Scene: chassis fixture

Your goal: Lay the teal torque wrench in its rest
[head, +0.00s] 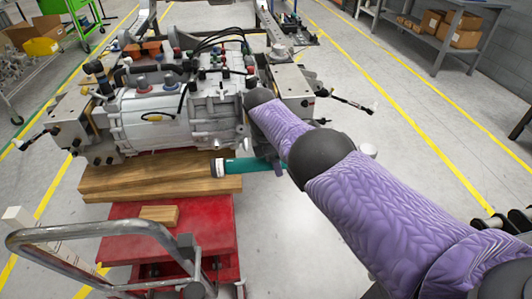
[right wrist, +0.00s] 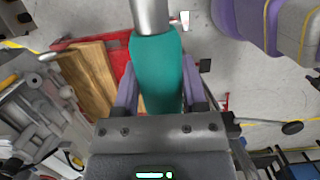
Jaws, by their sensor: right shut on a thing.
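The teal torque wrench (head: 245,165) lies roughly level beside the chassis fixture in the head view, with its pale and black end over the wooden boards. My right arm hides its other end. In the right wrist view the teal handle (right wrist: 157,62) runs between the two fingers of my right gripper (right wrist: 157,90), which is shut on it. A grey metal shaft (right wrist: 151,16) extends from the handle to the top edge. I cannot make out the rest for the wrench in either view. My left gripper is not in view.
The chassis fixture (head: 150,115), crowded with cables and fittings, stands left of my right arm. Wooden boards (head: 130,180) lie on a red cart (head: 115,247) with a grey handle (head: 60,231). A workbench (head: 470,10) with boxes is back right. Floor right of my arm is mostly clear.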

